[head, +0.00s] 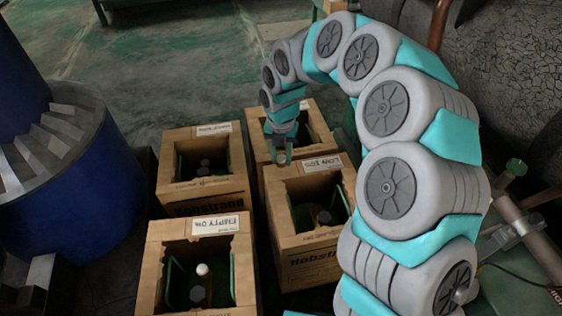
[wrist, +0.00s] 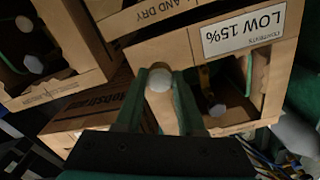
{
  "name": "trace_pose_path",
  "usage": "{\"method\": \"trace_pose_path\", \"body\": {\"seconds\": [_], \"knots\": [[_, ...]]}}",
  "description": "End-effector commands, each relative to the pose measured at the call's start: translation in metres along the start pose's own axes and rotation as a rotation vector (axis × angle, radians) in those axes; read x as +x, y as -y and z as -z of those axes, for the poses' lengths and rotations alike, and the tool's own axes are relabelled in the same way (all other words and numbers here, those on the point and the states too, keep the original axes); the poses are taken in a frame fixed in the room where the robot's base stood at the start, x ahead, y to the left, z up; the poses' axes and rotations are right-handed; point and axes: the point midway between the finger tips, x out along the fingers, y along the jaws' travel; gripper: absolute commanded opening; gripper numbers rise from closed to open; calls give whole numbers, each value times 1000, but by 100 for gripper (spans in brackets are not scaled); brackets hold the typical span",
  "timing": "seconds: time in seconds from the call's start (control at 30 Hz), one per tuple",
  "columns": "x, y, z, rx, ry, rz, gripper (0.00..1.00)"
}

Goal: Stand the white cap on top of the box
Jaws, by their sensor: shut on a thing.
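My gripper (head: 281,155) hangs over the edge between the two right-hand boxes and is shut on the white cap (wrist: 159,80). In the wrist view the cap's round pale end shows between the green fingers; in the head view only a small pale bit (head: 281,158) shows. The cardboard box labelled LOW 15% (head: 335,248) stands just below and to the right of the gripper; its label also shows in the wrist view (wrist: 244,31). The cap is held in the air, apart from the box as far as I can see. I cannot tell which box the task names.
More open-topped cardboard boxes stand close by: front left (head: 152,262), back left (head: 172,170) and back right (head: 258,135). They hold dark bottles; the front-left one has a pale top (head: 202,269). A blue drum (head: 75,180) stands at the left. Green floor (head: 190,60) is clear behind.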

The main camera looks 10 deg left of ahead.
Motion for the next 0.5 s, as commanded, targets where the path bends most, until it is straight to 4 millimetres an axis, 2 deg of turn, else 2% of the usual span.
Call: {"method": "trace_pose_path", "body": {"seconds": [0.17,0.4,0.5], "knots": [[4,-1,-6,-1,-2,2,0],[31,-1,-6,0,-1,2,0],[36,-1,-6,0,-1,1,0]]}}
